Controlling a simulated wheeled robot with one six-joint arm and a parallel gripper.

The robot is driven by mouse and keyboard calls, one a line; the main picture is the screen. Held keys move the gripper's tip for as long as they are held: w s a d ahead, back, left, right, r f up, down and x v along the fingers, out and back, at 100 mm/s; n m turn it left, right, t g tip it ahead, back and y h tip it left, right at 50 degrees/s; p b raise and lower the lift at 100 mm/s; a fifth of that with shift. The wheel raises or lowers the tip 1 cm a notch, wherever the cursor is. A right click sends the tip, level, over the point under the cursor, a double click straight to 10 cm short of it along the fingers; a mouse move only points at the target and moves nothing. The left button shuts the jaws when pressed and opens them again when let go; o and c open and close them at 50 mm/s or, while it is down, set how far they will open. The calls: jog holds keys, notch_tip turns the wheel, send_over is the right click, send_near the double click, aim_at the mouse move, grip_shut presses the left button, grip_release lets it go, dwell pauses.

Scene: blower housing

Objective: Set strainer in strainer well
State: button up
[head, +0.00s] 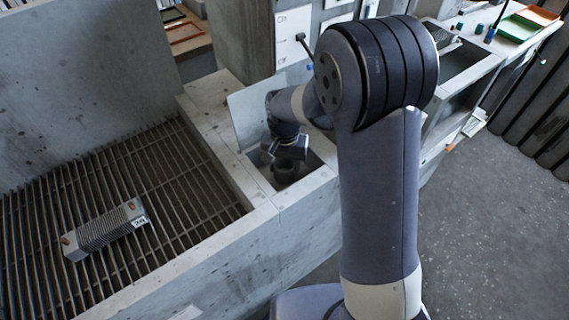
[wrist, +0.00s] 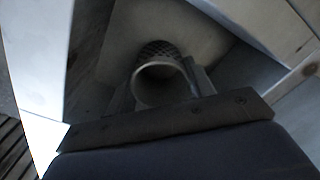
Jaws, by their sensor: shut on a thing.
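The strainer (wrist: 162,82) is a grey cylinder with an open round end and a mesh wall. In the wrist view it sits between the fingers of my gripper (wrist: 164,92), which is shut on it. In the head view my gripper (head: 287,158) points down into the square strainer well (head: 312,161) in the concrete block. The strainer (head: 286,172) shows there as a small dark cylinder below the fingers, inside the well's opening. Its lower end is hidden, so I cannot tell whether it touches the well floor.
A pale upright panel (head: 247,112) stands at the well's back left edge. Concrete walls surround the well closely. To the left is a metal grate (head: 175,185) with a finned grey block (head: 105,229) lying on it. Open floor (head: 490,240) lies at the right.

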jog(key=o, duration=1.1)
notch_tip(320, 180, up, 11)
jog(key=shift+f, duration=0.1)
notch_tip(320, 180, down, 10)
jog(key=shift+r+p, duration=0.1)
jog(key=shift+p, duration=0.3)
jog(key=shift+r, duration=0.3)
jog(key=shift+f, duration=0.15)
dwell(0.3)
